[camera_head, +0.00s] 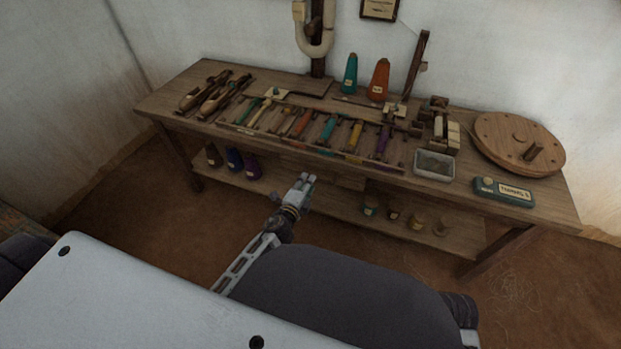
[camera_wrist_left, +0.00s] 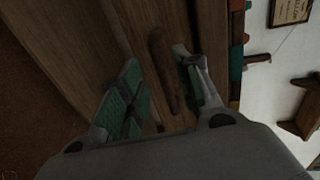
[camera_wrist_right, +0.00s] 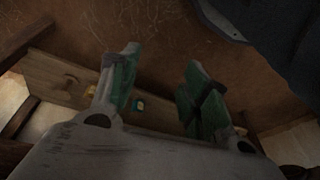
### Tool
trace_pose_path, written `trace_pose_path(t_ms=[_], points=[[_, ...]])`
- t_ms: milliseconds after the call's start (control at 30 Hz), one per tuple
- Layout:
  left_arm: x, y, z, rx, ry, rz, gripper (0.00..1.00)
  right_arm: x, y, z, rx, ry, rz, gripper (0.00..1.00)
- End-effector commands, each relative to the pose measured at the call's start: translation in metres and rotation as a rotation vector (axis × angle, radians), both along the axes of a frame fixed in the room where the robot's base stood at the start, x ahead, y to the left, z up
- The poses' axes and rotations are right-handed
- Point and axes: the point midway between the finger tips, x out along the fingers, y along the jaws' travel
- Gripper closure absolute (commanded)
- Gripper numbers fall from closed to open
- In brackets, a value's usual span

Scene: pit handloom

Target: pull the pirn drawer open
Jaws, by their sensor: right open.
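The pirn drawer (camera_head: 335,177) is a wooden front under the middle of the bench's near edge, partly hidden by my left gripper (camera_head: 304,179) in the head view. In the left wrist view a dark wooden bar handle (camera_wrist_left: 165,75) runs across the drawer front (camera_wrist_left: 150,25). My left gripper (camera_wrist_left: 158,60) is open there, with one green-padded finger on each side of the handle; I see no clear contact. My right gripper (camera_wrist_right: 160,60) is open and empty in its wrist view, near the lower shelf; the head view does not show it.
The bench (camera_head: 230,140) carries a rack of coloured pirns, two cones, a metal tray (camera_head: 434,165), a round wooden disc (camera_head: 518,143) and a green box (camera_head: 503,191). Its lower shelf (camera_head: 330,205) holds several small jars and bottles. Floor in front is clear.

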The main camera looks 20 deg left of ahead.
Motion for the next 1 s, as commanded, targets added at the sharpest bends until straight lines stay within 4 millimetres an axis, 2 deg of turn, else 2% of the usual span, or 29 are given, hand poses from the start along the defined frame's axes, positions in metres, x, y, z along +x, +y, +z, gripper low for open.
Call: trace_pose_path(t_ms=[500, 1000], points=[[0.037, -0.001, -0.008, 0.001, 0.0, 0.0, 0.67, 0.001, 0.001, 0.01, 0.007, -0.019, 0.002, 0.54], [0.042, -0.001, -0.009, 0.001, 0.0, 0.0, 0.67, 0.002, 0.002, 0.013, 0.008, -0.024, 0.004, 0.54]])
